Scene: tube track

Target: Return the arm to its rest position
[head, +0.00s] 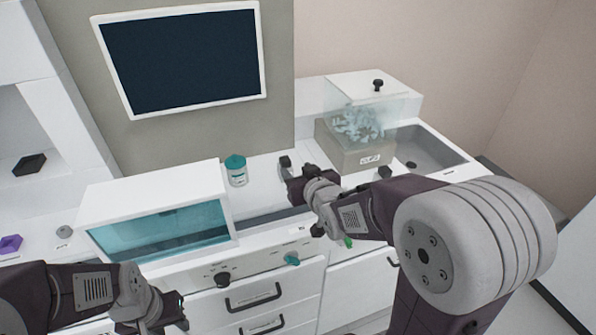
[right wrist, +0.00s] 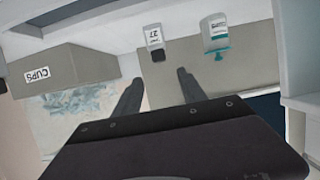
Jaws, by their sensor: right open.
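My right gripper (head: 297,176) is above the white counter, beyond the front edge of the cabinet. Its two dark fingers are apart and nothing shows between them in the right wrist view (right wrist: 158,92). My left gripper (head: 172,312) is low at the bottom left, in front of the drawers; its jaw opening is too unclear to read. A small white item labelled 27 (right wrist: 154,37) stands beyond the right fingertips, apart from them.
A teal-capped jar (head: 237,171) stands left of the right gripper. A cups box (head: 361,158) and a sink basin (head: 428,150) are to the right. A teal-windowed cabinet (head: 155,212) stands at left, below a dark screen (head: 183,60). Drawers (head: 254,293) are below the counter.

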